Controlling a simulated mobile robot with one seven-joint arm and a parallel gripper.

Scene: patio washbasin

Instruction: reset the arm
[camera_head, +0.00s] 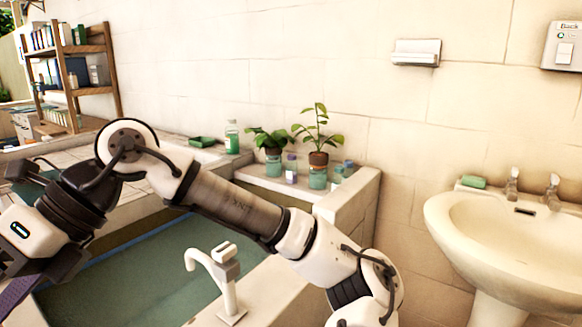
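My arm (235,205) reaches from the lower right across the picture to a bend at the left, over the sunken green basin (150,275). From the bend, the dark wrist (85,190) runs down to the left edge. The white body of my gripper (28,238) is partly cut off there. Its fingertips cannot be made out, so I cannot tell whether it is open or shut, or whether it holds anything.
A white tap (225,275) stands on the basin's front rim, close below my arm. Potted plants (317,160) and small bottles stand on the ledge behind. A white washbasin (510,240) with green soap (473,182) is at right. A wooden shelf (75,90) stands back left.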

